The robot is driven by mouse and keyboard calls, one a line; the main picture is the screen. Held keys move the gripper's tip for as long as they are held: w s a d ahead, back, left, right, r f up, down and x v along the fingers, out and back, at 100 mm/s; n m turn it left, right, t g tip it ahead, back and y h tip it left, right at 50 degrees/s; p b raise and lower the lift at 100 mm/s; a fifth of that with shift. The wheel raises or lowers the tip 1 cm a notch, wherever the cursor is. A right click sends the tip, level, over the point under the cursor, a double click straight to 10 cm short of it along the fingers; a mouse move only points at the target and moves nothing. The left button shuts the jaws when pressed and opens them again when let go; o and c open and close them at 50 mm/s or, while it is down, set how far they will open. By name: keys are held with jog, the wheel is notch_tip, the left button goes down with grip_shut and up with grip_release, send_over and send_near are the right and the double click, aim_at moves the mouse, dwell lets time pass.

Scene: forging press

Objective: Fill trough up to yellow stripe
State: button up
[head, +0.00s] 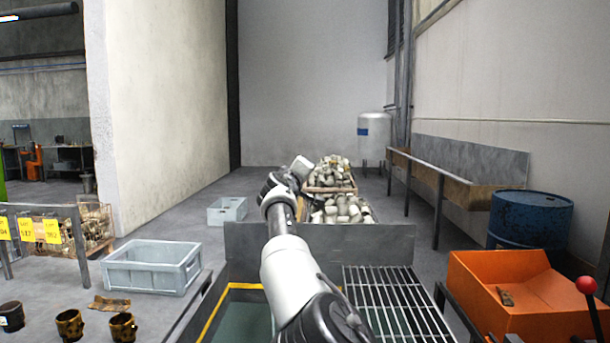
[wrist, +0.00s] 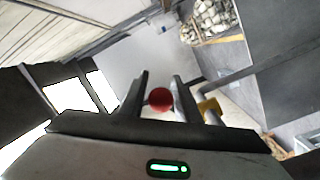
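The trough (head: 246,318) is at the bottom of the head view, left of my arm. A yellow stripe (head: 212,312) runs along its inner wall. Its inside is dark green below the stripe; I cannot tell how much liquid is in it, and my arm hides its right part. My gripper (wrist: 161,76) is raised ahead of the trough; its fingers do not show clearly in the head view. In the wrist view the fingers are apart. A red round thing (wrist: 160,99) appears between them, with gaps on both sides; its distance is unclear.
A grating (head: 395,300) lies right of my arm. An orange bin (head: 500,290) and a red-knobbed lever (head: 587,285) are farther right. A blue drum (head: 530,220) stands behind. A grey crate (head: 152,267) is at left. Crates of pale metal pieces (head: 342,208) stand ahead.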

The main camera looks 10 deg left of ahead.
jog(key=shift+o, duration=1.1)
jog(key=shift+s+a+r, duration=0.1)
jog(key=shift+a+r, duration=0.1)
jog(key=shift+r, duration=0.1)
jog(key=shift+f, duration=0.15)
jog(key=shift+d, duration=0.1)
jog(key=shift+f, duration=0.15)
jog(key=s+b, duration=0.5)
jog(key=s, duration=1.2)
jog(key=shift+s, duration=0.2)
